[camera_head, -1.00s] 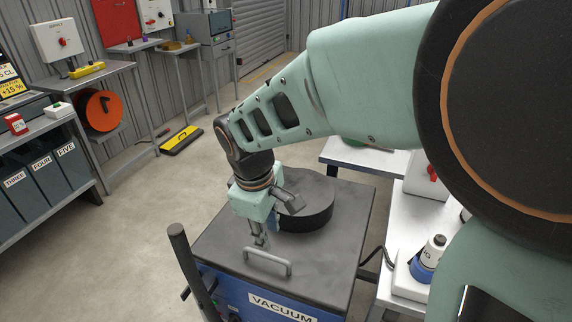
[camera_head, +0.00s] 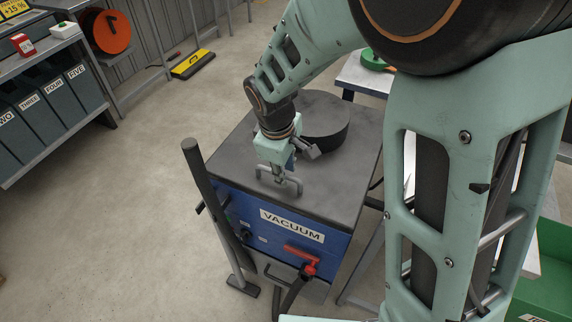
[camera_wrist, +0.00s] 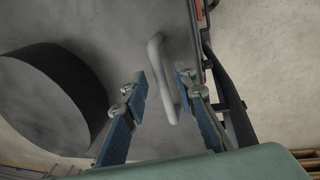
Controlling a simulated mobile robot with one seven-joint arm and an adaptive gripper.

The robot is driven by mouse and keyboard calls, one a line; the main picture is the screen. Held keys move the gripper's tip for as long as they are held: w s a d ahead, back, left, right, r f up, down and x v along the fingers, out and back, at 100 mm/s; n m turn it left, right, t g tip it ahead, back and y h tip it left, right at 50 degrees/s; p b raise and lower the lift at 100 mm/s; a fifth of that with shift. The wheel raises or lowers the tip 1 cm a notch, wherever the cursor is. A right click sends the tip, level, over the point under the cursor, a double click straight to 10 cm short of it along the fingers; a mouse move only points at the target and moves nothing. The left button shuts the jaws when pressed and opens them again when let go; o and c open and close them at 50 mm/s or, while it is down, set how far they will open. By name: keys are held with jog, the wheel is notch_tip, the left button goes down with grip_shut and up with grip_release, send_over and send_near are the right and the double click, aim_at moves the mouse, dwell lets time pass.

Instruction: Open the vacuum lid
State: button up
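The vacuum (camera_head: 300,240) is a blue box with a dark grey lid (camera_head: 335,185) on top, lying flat. A grey bar handle (camera_head: 290,190) stands on the lid near its front edge, and a dark round disc (camera_head: 325,125) sits behind it. My gripper (camera_head: 283,181) is over the handle in the head view. In the wrist view my gripper (camera_wrist: 160,83) is open, its two fingers on either side of the handle (camera_wrist: 163,75). I cannot tell whether either finger touches the handle. The far end of the handle is partly hidden in the head view.
A dark upright pole (camera_head: 215,190) stands at the vacuum's left front. A red latch (camera_head: 302,257) is on its front. A green bin (camera_head: 545,270) is at right, and a shelf of labelled bins (camera_head: 40,100) at left. The floor left of the vacuum is clear.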

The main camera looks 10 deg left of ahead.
grip_shut()
